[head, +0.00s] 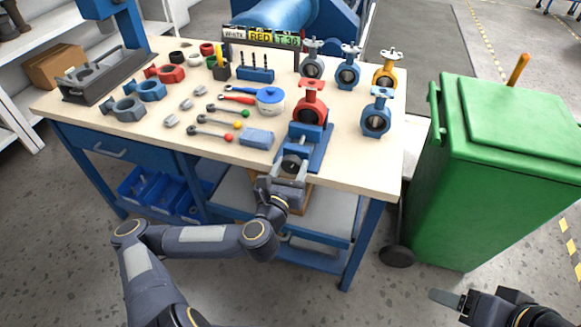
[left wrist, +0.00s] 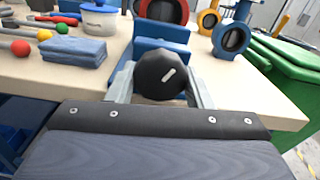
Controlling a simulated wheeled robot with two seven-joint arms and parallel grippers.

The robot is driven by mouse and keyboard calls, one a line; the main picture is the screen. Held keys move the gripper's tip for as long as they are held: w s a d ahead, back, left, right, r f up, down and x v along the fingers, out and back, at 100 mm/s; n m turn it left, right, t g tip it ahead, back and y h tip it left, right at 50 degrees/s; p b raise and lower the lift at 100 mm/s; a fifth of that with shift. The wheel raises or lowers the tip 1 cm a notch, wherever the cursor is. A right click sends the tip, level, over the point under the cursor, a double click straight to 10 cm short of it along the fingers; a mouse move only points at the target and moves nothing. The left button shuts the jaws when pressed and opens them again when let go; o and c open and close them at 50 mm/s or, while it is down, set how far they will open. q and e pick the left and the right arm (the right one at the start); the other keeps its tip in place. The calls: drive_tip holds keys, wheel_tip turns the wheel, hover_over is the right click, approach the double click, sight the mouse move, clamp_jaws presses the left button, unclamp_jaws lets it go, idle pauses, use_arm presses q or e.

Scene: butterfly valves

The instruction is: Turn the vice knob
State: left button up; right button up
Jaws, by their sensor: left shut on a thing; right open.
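The blue vice (head: 318,148) is clamped at the front edge of the workbench, with a red butterfly valve (head: 309,103) in its jaws. The vice knob (head: 291,164) is dark and round and faces the front of the bench. In the left wrist view the black knob (left wrist: 161,75) with a white mark sits between the fingers of my left gripper (left wrist: 160,88). The left gripper also shows in the head view (head: 289,173), shut on the knob. My right gripper (head: 447,299) is open and empty at the lower right, away from the bench.
The bench top (head: 365,177) holds several other valves, including a yellow one (head: 386,69), at the back right. Wrenches, a folded blue cloth (head: 257,138) and valve parts lie to the left. A green bin (head: 505,170) stands right of the bench.

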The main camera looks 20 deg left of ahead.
use_arm(q)
drive_tip(key=shift+n, duration=1.6)
drive_tip(key=o, duration=1)
drive_tip(key=s, duration=0.7)
drive_tip(key=shift+s+a, duration=0.1)
drive_tip(key=shift+s, duration=0.3)
